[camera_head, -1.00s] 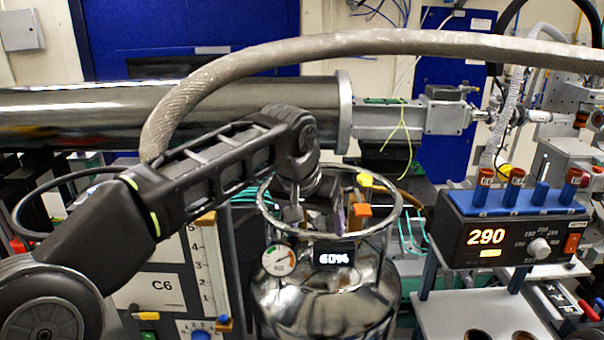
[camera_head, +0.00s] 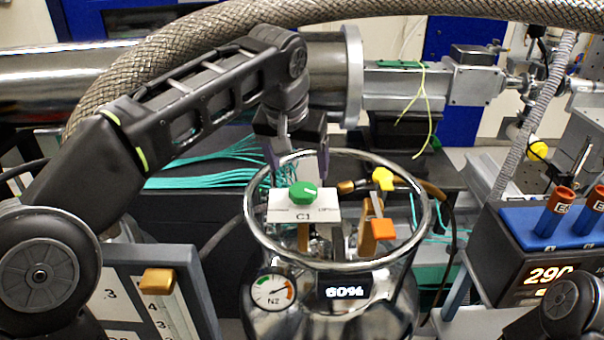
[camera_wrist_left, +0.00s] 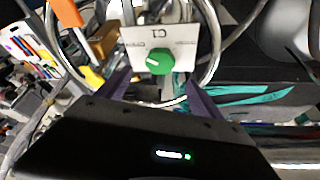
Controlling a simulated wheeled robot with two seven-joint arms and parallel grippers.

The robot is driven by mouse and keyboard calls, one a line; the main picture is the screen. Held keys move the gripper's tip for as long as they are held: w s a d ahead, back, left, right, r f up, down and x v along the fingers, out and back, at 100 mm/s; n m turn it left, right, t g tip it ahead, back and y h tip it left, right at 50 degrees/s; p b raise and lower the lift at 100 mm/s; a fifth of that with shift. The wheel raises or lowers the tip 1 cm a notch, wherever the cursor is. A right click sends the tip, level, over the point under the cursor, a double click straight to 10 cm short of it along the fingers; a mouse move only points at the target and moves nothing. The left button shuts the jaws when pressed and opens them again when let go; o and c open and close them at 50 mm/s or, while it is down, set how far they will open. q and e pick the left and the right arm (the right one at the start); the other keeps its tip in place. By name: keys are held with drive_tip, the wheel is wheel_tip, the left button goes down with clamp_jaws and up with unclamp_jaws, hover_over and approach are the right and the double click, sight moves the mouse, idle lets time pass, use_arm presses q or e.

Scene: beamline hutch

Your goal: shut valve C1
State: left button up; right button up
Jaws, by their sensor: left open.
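Valve C1 is a green round knob (camera_head: 303,193) on a white plate (camera_head: 304,213) marked C1, inside the steel ring of the dewar. A white mark on the knob points towards the plate's right side in the head view. The small words on the plate are hard to read. The knob also shows in the left wrist view (camera_wrist_left: 159,61), upside down. My left gripper (camera_head: 298,160) is open and empty, just behind and above the knob, its fingers apart and pointing down. In the left wrist view its fingers (camera_wrist_left: 161,97) stand short of the knob, not around it.
The dewar's ring (camera_head: 428,215) surrounds the plate. Beside the plate stand a yellow knob (camera_head: 383,179) and an orange block (camera_head: 384,229). A braided hose (camera_head: 230,35) arches over my left arm. A heater controller (camera_head: 545,275) stands at right.

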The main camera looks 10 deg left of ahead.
sight(303, 189)
use_arm(q)
drive_tip(key=shift+p+x, duration=0.65)
drive_tip(key=shift+x, duration=3.2)
drive_tip(key=shift+d, duration=0.1)
drive_tip(key=shift+c, duration=0.3)
drive_tip(key=c, duration=1.3)
